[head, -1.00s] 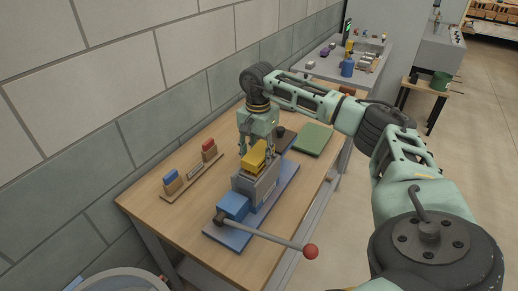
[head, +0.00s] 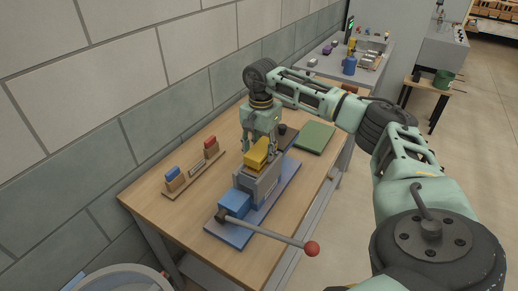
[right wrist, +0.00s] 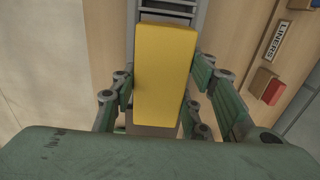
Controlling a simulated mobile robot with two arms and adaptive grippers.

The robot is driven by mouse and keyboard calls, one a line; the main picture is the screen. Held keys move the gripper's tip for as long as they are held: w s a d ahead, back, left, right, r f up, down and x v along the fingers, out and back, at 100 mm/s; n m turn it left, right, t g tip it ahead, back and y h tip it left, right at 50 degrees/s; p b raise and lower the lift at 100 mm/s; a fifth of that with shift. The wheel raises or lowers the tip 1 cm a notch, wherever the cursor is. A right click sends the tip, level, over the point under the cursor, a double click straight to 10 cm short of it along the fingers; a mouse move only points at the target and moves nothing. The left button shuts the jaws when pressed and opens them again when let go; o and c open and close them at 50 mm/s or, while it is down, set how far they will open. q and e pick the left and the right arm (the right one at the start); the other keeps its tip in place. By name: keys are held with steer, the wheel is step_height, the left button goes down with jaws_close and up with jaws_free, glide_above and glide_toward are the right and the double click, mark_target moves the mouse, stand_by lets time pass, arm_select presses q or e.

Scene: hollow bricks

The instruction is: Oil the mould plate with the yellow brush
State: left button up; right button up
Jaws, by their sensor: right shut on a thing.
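The yellow brush (head: 257,153) is a plain yellow block in the jaws of my right gripper (head: 261,145). In the right wrist view the brush (right wrist: 165,75) sits between the two fingers of the gripper (right wrist: 160,108). It is over the grey mould box (head: 268,185) of the press on the wooden table. The grey top with slots also shows in the right wrist view (right wrist: 172,6). I cannot tell whether the brush touches it, and the mould plate's surface under the brush is hidden. My left gripper is not in view.
The press has a blue block (head: 236,202), a blue base (head: 284,187) and a lever with a red knob (head: 312,249) sticking out over the table's front. A green pad (head: 315,137) lies behind. A liner rack (head: 195,171) stands by the wall.

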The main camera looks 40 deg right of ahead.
stand_by(0.4)
steer(key=shift+s+a, duration=0.3)
steer(key=shift+a, duration=0.55)
steer(key=shift+f, duration=0.1)
steer(key=shift+d, duration=0.15)
steer(key=shift+w+d, duration=0.3)
steer(key=shift+d, duration=0.5)
steer(key=shift+a, duration=0.1)
